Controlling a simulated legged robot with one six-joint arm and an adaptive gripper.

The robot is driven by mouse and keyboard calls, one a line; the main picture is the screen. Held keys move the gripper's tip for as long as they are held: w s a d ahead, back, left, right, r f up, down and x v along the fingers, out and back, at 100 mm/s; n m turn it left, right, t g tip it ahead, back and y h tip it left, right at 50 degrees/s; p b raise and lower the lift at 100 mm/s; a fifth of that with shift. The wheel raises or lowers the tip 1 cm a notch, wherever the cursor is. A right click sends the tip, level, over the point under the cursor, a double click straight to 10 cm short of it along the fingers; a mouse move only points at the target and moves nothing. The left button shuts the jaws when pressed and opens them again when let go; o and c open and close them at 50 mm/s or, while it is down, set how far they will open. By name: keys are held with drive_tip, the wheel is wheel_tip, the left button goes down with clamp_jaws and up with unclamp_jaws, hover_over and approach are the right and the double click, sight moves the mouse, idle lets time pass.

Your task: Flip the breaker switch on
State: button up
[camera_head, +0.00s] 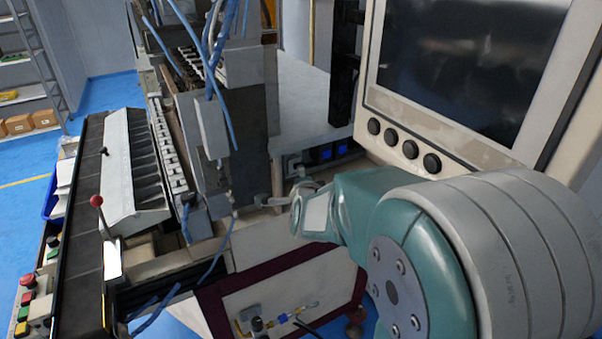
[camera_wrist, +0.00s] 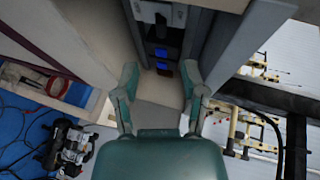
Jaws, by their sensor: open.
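What looks like the breaker switch (camera_wrist: 160,26) is a dark lever on a pale housing, at the top centre of the wrist view inside a narrow grey recess. Its position, on or off, I cannot tell. In the head view, the pale housing (camera_head: 294,164) shows small beside two blue-lit units, partly hidden by the machine column. My gripper (camera_wrist: 160,82) is open and empty, its two green fingers spread on either side of the recess, apart from the lever. In the head view my gripper (camera_head: 280,198) is small, in front of the recess below the switch.
Blue-lit units (camera_wrist: 161,58) sit below the lever, between the fingers. Recess side walls stand close on both sides. A monitor panel with black knobs (camera_head: 410,149) is at the right. The winder column with blue cables (camera_head: 215,120) stands left of my gripper.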

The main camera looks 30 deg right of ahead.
drive_tip(key=shift+v, duration=1.1)
drive_tip(key=s+a+r+n+g+y, duration=0.25)
drive_tip(key=s+a+n+y, duration=0.25)
drive_tip(key=s+a+n, duration=0.5)
drive_tip(key=s+a+n+g, duration=0.1)
drive_tip(key=s+n+g, duration=0.1)
drive_tip(key=s+n, duration=0.3)
drive_tip(key=s+a+f+n+g, duration=0.1)
drive_tip(key=s+n+g, duration=0.2)
drive_tip(key=s+n, duration=0.2)
drive_tip(key=s, duration=0.3)
drive_tip(key=shift+s+a+f+n+g, duration=0.2)
drive_tip(key=shift+s+a+n+g, duration=0.05)
drive_tip(key=shift+n+g, duration=0.15)
